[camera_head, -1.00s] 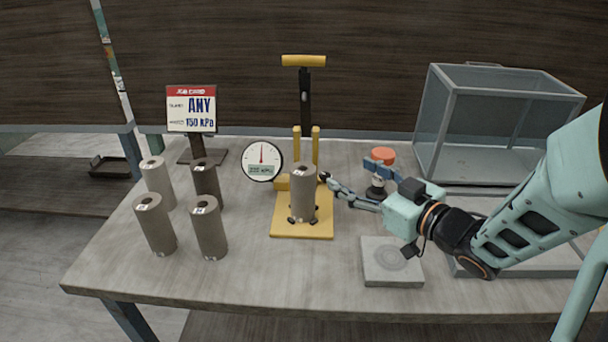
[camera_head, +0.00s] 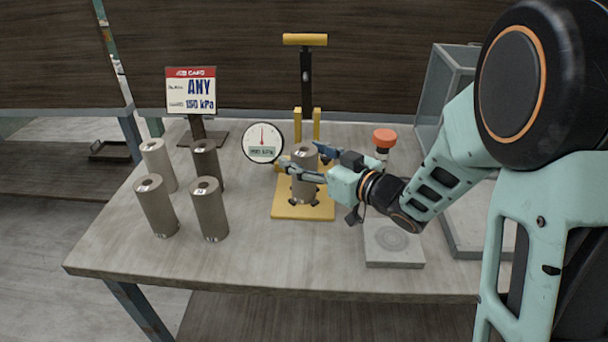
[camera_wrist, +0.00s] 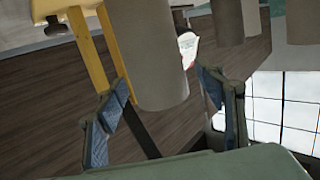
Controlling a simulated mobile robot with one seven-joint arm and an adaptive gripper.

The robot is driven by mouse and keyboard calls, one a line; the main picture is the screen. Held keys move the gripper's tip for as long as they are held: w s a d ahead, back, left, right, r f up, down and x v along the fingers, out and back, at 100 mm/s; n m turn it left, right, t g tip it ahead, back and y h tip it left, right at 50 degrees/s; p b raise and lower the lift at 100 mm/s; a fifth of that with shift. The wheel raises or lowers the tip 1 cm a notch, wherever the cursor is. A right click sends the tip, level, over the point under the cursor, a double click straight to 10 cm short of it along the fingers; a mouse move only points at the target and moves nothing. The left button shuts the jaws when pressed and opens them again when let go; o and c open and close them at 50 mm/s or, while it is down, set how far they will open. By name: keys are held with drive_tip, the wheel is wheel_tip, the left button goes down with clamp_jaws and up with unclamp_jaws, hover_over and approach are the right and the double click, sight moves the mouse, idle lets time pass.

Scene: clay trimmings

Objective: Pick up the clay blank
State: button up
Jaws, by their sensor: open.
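One grey-brown clay blank (camera_head: 304,190), a cylinder with a hole in its top, stands upright on the yellow press base (camera_head: 286,212). My gripper (camera_head: 300,157) is at its upper part, with one finger in front and the other behind. The jaws are open around the blank. In the wrist view the blank (camera_wrist: 146,50) lies between the two spread fingers of my gripper (camera_wrist: 165,88), with gaps visible on both sides. Several similar cylinders stand on the left of the table, including a front one (camera_head: 157,208) and a darker one (camera_head: 206,167).
The yellow-handled press (camera_head: 305,40) rises behind the blank, with a round gauge (camera_head: 262,142) at its left. A sign (camera_head: 191,90) reads "ANY" and "150 kPa". A red-topped device (camera_head: 384,138), a grey slab (camera_head: 393,247) and a clear case (camera_head: 431,100) are at right. The front table is clear.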

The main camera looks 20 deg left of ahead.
drive_tip(key=shift+w+a, duration=0.1)
drive_tip(key=shift+a, duration=0.05)
clamp_jaws()
idle(0.4)
drive_tip(key=shift+r, duration=0.1)
